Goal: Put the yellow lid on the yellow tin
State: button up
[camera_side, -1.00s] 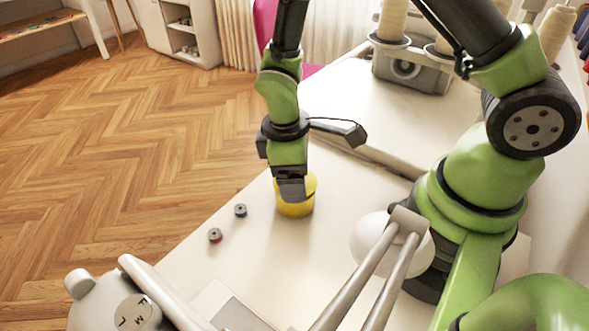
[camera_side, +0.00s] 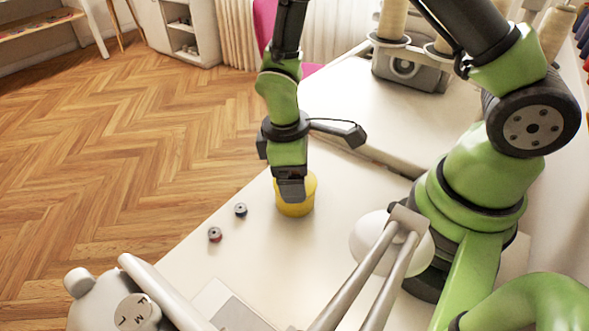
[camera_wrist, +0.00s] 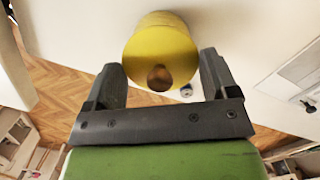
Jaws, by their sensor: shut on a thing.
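The yellow tin (camera_side: 297,208) stands upright on the pale table in the side view, under my gripper (camera_side: 292,192). In the wrist view the yellow lid (camera_wrist: 150,50) faces the camera, with a brown round knob (camera_wrist: 159,78) on it. The lid lines up with the tin's yellow body behind it. My gripper (camera_wrist: 162,66) has a finger on either side of the lid and is shut on it. The fingers and wrist hide much of the tin's top in the side view. Whether the lid is fully seated cannot be told.
Two small spools, one dark (camera_side: 240,210) and one red and dark (camera_side: 215,234), lie left of the tin near the table edge. A white sewing machine part (camera_side: 135,305) is in the foreground. Clear table lies in front of the tin.

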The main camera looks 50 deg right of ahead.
jog(key=shift+f, duration=0.45)
jog(key=o, duration=0.6)
jog(key=r, duration=0.7)
jog(key=w+r, duration=0.1)
jog(key=r, duration=0.3)
jog(key=shift+a, duration=0.35)
